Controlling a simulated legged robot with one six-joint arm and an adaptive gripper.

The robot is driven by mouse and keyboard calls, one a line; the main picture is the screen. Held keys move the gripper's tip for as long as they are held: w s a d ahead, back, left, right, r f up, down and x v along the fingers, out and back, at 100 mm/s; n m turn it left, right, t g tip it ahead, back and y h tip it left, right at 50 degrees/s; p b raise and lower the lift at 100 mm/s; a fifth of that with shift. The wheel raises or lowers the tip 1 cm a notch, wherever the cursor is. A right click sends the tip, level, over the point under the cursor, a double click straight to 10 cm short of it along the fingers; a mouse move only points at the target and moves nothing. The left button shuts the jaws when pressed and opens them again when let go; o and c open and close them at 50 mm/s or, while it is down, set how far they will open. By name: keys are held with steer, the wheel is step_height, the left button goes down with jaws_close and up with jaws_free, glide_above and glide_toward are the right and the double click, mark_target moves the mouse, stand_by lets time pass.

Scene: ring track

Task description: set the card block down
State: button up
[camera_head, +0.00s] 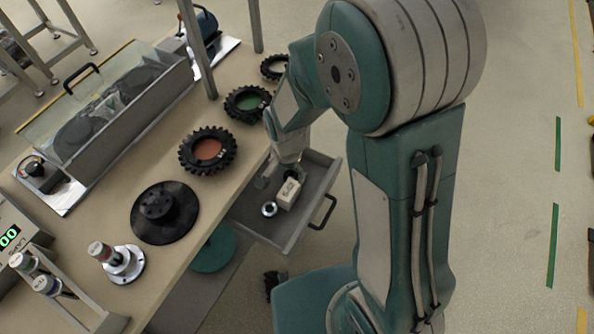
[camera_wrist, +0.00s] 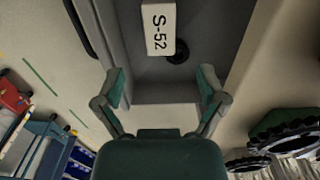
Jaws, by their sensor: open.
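The card block is a pale block marked S-52 (camera_head: 289,194), lying in the open grey drawer (camera_head: 315,182) below the bench edge. In the wrist view the block (camera_wrist: 160,28) shows at the top, lying on the drawer floor with its label facing me. My gripper (camera_wrist: 163,85) is open, its two fingers spread wide with nothing between them. The block is beyond the fingertips, apart from them. In the head view my wrist is over the back of the drawer and the fingers are hard to make out.
A small round metal part (camera_head: 269,209) lies beside the block in the drawer; it looks dark in the wrist view (camera_wrist: 178,52). The drawer handle (camera_head: 323,212) sticks out to the right. Knobbed rings, one with an orange centre (camera_head: 208,150), and a black disc (camera_head: 164,212) lie on the bench.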

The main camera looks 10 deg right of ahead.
steer(key=s+d+r+n+t, duration=0.1)
steer(key=d+r+n, duration=0.15)
steer(key=r, duration=0.45)
steer(key=s+d+r+n+t, duration=0.1)
steer(key=d+r+t, duration=0.15)
steer(key=r, duration=0.45)
steer(key=s+d+r+n+t, duration=0.2)
steer(key=s+d+r+n, duration=0.2)
steer(key=s+r, duration=0.6)
steer(key=shift+s+d+r, duration=0.35)
steer(key=shift+d+r, duration=0.2)
steer(key=shift+d, duration=0.35)
